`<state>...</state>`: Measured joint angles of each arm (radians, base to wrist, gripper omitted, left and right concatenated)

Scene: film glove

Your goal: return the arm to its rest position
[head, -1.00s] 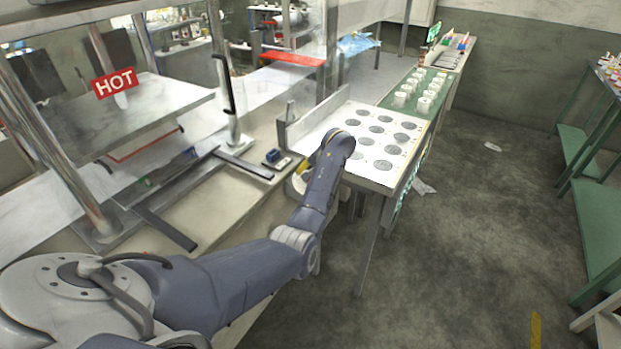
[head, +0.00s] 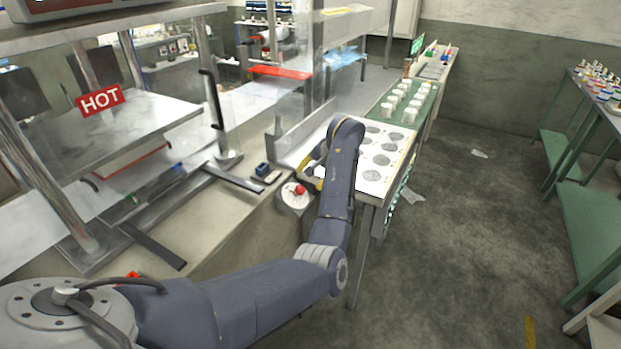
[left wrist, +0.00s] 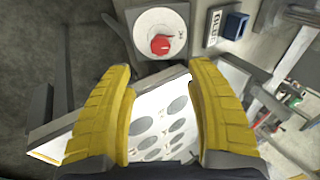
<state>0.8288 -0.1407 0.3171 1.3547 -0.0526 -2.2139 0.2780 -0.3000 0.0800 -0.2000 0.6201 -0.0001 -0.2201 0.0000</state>
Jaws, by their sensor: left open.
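My left arm (head: 335,200) reaches forward in the head view and bends down beside the white table with round grey discs (head: 400,140). The white disc table (left wrist: 150,125) shows between the fingers. My right gripper is not in view.
A small blue block (head: 262,169) sits on the bench left of the red knob (head: 300,190). A press with a HOT sign (head: 101,100) stands at left. A green table (head: 415,100) holds several white cups.

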